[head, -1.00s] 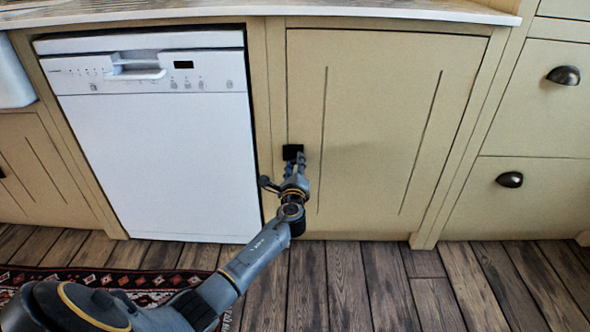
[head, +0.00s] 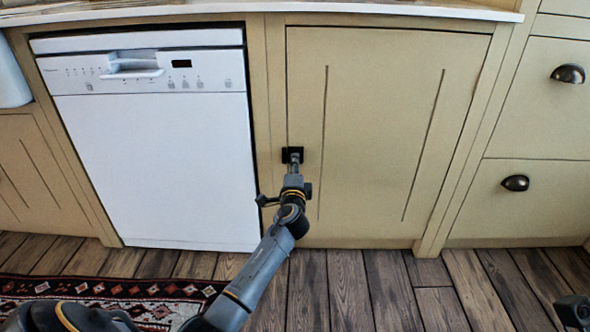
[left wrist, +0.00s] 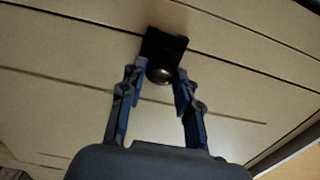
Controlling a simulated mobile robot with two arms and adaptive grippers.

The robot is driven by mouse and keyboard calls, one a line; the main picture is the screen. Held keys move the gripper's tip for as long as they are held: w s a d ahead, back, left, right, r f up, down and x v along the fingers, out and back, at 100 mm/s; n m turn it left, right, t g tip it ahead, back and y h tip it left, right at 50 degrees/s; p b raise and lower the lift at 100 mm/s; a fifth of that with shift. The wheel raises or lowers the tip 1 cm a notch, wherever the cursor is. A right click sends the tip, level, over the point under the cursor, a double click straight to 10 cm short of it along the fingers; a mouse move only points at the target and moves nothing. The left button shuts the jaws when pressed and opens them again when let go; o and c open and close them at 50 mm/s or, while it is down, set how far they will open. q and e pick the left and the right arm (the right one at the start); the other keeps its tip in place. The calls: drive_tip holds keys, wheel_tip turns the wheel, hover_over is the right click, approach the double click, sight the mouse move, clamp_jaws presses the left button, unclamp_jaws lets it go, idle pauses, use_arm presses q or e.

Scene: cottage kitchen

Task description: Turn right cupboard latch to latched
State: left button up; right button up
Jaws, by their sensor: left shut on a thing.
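The right cupboard door (head: 385,135) is a cream panel and looks closed. Its latch is a small black plate (head: 287,152) near the left edge of the door, and the plate also shows in the left wrist view (left wrist: 165,44). A round dark metal knob (left wrist: 159,74) sits at the plate's lower edge. My left gripper (head: 293,162) is at the latch. In the left wrist view its two blue-grey fingers (left wrist: 159,84) stand on either side of the knob, shut on it. The fingers partly hide the latch in the head view, and its turn angle is unclear.
A white dishwasher (head: 155,165) stands just left of the cupboard. Drawers with dark cup handles (head: 515,183) are to the right. A patterned rug (head: 125,290) lies on the wooden floor at lower left. A dark piece shows at the bottom right corner. The floor before the cupboard is clear.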

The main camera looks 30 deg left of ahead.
use_arm(q)
drive_tip(key=shift+n, duration=0.3)
drive_tip(key=o, duration=1.2)
drive_tip(key=shift+c, duration=0.2)
drive_tip(key=v, duration=1.2)
drive_tip(key=shift+s, duration=0.1)
